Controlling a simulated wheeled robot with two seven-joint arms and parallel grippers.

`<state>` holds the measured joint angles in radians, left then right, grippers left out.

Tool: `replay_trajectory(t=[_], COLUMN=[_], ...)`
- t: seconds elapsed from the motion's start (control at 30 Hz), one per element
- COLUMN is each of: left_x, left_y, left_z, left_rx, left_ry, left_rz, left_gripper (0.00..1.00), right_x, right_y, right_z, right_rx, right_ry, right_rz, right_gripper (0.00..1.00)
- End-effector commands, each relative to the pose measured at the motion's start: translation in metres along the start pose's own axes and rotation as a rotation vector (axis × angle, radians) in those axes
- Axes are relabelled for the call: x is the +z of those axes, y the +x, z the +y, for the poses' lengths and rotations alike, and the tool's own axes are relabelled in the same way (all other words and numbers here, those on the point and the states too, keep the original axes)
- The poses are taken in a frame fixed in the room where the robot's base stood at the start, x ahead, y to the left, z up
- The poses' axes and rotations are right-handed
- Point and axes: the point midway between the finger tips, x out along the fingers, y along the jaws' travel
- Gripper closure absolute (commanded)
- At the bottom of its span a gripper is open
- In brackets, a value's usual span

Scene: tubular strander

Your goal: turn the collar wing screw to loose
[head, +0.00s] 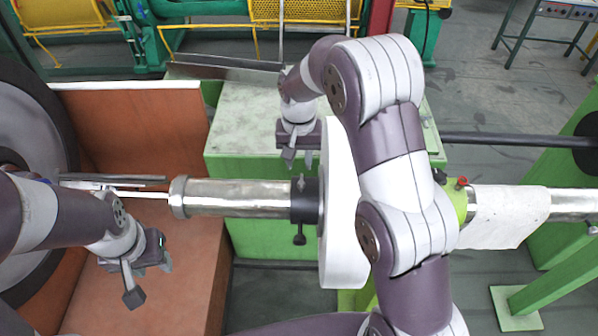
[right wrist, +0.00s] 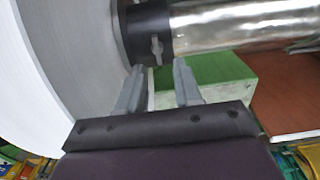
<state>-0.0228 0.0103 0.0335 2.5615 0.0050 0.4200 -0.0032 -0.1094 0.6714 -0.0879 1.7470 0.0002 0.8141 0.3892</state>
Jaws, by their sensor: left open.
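The black collar (head: 305,200) sits on the silver shaft (head: 240,197), against a large white disc. In the right wrist view a small grey wing screw (right wrist: 156,48) stands out from the black collar (right wrist: 149,30). My right gripper (head: 298,158) is on the far side of the shaft. Its fingers are apart, and in the right wrist view (right wrist: 158,68) the wing screw shows between and just beyond the tips; contact cannot be told. A dark knobbed screw (head: 299,237) hangs from the collar's near side. My left gripper (head: 150,281) is open and empty at the lower left.
The white disc (head: 340,255) stands right beside the collar. A green block (head: 245,145) lies behind the shaft, and a brown panel (head: 140,120) stands at left. A white cloth (head: 508,217) hangs over the shaft at right. Grey floor shows at the upper right.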

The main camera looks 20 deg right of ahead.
Motion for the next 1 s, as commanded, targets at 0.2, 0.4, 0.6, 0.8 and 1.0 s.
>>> replay_trajectory(t=[0.2,0.4,0.6,0.8,1.0], left_x=[-0.005,-0.006,-0.005,-0.005,-0.005], left_y=[-0.034,-0.041,-0.04,-0.04,-0.04], left_z=[0.0,0.0,0.0,0.0,0.0], left_rx=[0.0,0.0,0.0,0.0,0.0], left_ry=[0.0,0.0,0.0,0.0,0.0], left_rz=[0.002,0.002,0.002,0.002,0.002], left_gripper=[0.57,0.57,0.57,0.57,0.57], right_x=[0.001,-0.001,-0.001,-0.001,-0.002], right_y=[0.044,0.069,0.073,0.073,0.073], right_z=[0.001,0.0,0.0,0.0,0.0], right_rx=[0.001,-0.001,-0.001,-0.001,-0.001], right_ry=[0.0,0.0,0.0,0.0,0.0], right_rz=[-0.003,0.002,0.003,0.003,0.005], right_gripper=[0.66,0.66,0.66,1.0,1.0])
